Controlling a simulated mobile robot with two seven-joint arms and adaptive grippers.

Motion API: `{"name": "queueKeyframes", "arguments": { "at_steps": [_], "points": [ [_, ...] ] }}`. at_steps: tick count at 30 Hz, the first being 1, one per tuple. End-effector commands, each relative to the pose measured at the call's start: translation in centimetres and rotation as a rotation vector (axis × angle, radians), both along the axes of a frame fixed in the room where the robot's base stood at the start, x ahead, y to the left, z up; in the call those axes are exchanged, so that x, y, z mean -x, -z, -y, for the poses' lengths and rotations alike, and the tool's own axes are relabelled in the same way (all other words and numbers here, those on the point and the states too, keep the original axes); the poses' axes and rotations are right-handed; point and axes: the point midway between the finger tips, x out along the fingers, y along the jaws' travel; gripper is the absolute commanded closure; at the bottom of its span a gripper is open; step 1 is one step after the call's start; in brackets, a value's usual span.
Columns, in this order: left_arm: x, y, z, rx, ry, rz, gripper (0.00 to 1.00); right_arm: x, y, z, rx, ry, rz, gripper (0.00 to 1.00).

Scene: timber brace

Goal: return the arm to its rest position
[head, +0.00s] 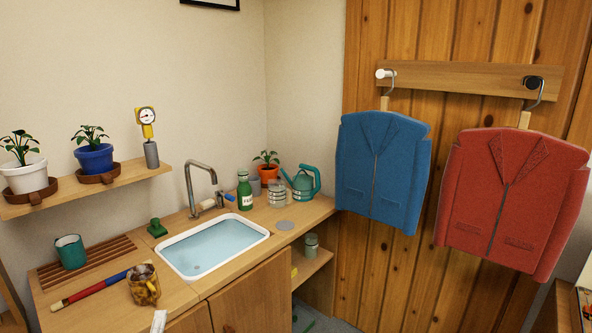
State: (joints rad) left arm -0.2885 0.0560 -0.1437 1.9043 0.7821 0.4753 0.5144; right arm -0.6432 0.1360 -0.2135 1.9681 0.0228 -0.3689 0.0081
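Neither of my grippers nor any part of my arms shows clearly in the head view, so I cannot see whether they are open, shut or holding something. The task names no object other than the arm. A blue jacket (381,172) and a red jacket (512,200) hang from hooks on a wooden rail (460,78) on the plank wall at the right.
A wooden counter (185,298) holds a water-filled sink (214,246), a green bottle (244,192), a teal watering can (302,183), a teal mug (70,251) and an amber mug (144,286). A shelf (120,178) at left carries potted plants and a gauge (147,118).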

Motion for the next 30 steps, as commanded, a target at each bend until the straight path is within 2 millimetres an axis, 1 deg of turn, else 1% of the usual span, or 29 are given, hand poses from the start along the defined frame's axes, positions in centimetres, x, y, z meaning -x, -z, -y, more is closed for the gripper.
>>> {"name": "queueKeyframes", "arguments": {
  "at_steps": [1,2,3,5,6,8,9,12,15,18,20,30],
  "points": [
    [1.3,2.4,2.4,-0.2,0.056,-0.088,0.28,0.0,-0.1,0.0,0.0,0.0,0.0,0.6],
    [2.0,3.8,3.8,-0.318,0.089,-0.134,0.28,0.0,-0.1,0.0,0.0,0.0,-0.001,0.6],
    [3.1,5.8,5.4,-0.47,0.133,-0.192,0.28,0.1,0.0,0.0,0.0,0.0,-0.001,0.6],
    [5.0,9.0,7.4,-0.689,0.201,-0.272,0.28,0.1,0.0,0.1,0.0,0.001,-0.002,0.6],
    [6.4,11.2,8.4,-0.828,0.248,-0.322,0.28,0.1,0.0,0.1,0.0,0.001,-0.003,0.6],
    [8.7,14.3,9.5,-1.03,0.315,-0.387,0.28,0.2,0.0,0.1,0.0,0.001,-0.004,0.6],
    [10.2,16.2,10.0,-1.153,0.36,-0.427,0.28,0.2,0.0,0.1,0.001,0.001,-0.005,0.6],
    [13.8,20.4,10.3,-1.421,0.461,-0.506,0.28,0.3,0.1,0.1,0.002,0.0,-0.008,0.6],
    [16.7,23.1,9.9,-1.615,0.538,-0.558,0.28,0.4,0.2,0.2,0.003,0.0,-0.01,0.6],
    [18.4,24.6,9.5,-1.728,0.586,-0.586,0.28,0.4,0.2,0.2,0.002,0.0,-0.011,0.6],
    [18.9,25.0,9.4,-1.763,0.6,-0.594,0.28,0.4,0.2,0.2,0.002,0.0,-0.011,0.6],
    [19.0,25.2,9.3,-1.776,0.605,-0.597,0.28,0.4,0.2,0.2,0.003,0.0,-0.01,0.6]
  ]
}}
